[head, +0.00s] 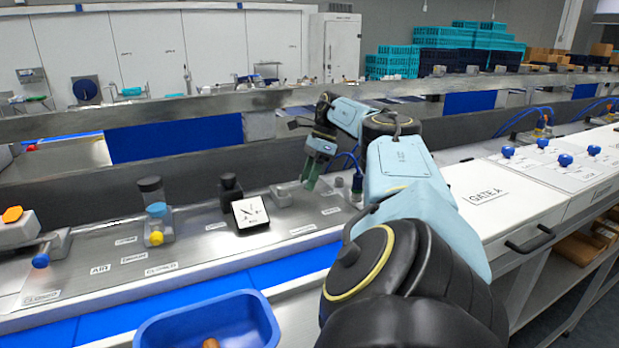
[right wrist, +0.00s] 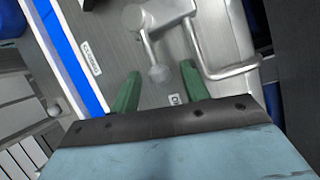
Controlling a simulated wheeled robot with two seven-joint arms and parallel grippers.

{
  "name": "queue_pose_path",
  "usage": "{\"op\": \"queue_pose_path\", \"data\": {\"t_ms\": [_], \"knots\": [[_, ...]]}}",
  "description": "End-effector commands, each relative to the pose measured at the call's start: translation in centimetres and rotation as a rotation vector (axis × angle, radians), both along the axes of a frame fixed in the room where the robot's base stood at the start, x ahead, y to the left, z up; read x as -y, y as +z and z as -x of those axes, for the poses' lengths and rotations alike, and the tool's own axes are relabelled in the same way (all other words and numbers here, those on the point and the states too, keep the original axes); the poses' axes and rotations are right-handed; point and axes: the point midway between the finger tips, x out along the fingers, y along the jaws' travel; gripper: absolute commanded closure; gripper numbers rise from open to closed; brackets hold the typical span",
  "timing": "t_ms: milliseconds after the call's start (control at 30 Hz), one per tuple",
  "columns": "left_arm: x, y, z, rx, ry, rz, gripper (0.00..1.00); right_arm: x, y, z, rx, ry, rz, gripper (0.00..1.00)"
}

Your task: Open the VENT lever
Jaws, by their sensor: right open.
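My right gripper (head: 312,182) reaches down over the far side of the metal panel in the head view, its green fingers pointing at the surface. In the right wrist view the gripper (right wrist: 160,70) is open. A grey metal lever (right wrist: 149,46) with a round knob at its end shows there, and the knob appears between the two fingertips. I see no finger touching it, and cannot tell how deep the fingers reach around it. Lettering naming this lever as VENT is not readable. In the head view the gripper and arm hide most of it. My left gripper is not in view.
A label (right wrist: 90,58) and a bent metal pipe (right wrist: 226,74) flank the lever. On the panel (head: 100,250) stand a square dial gauge (head: 250,213) and a blue-and-yellow fitting (head: 158,222). A blue tray (head: 165,335) is in front. A metal rail (head: 200,98) runs behind.

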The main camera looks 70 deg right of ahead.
Motion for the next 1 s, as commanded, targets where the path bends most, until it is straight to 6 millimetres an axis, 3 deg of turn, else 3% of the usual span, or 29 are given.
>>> {"op": "queue_pose_path", "data": {"t_ms": [167,400,600,1000], "knots": [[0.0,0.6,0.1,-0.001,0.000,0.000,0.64,0.0,1.5,-0.1,0.004,0.001,-0.002,0.54],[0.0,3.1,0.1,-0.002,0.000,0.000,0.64,0.0,6.6,-0.1,0.006,0.001,-0.002,0.54],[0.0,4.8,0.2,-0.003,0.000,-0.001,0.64,0.0,9.2,0.0,0.003,-0.001,-0.001,0.54],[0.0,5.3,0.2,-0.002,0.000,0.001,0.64,0.0,10.0,0.0,0.000,-0.001,0.000,0.54]]}}
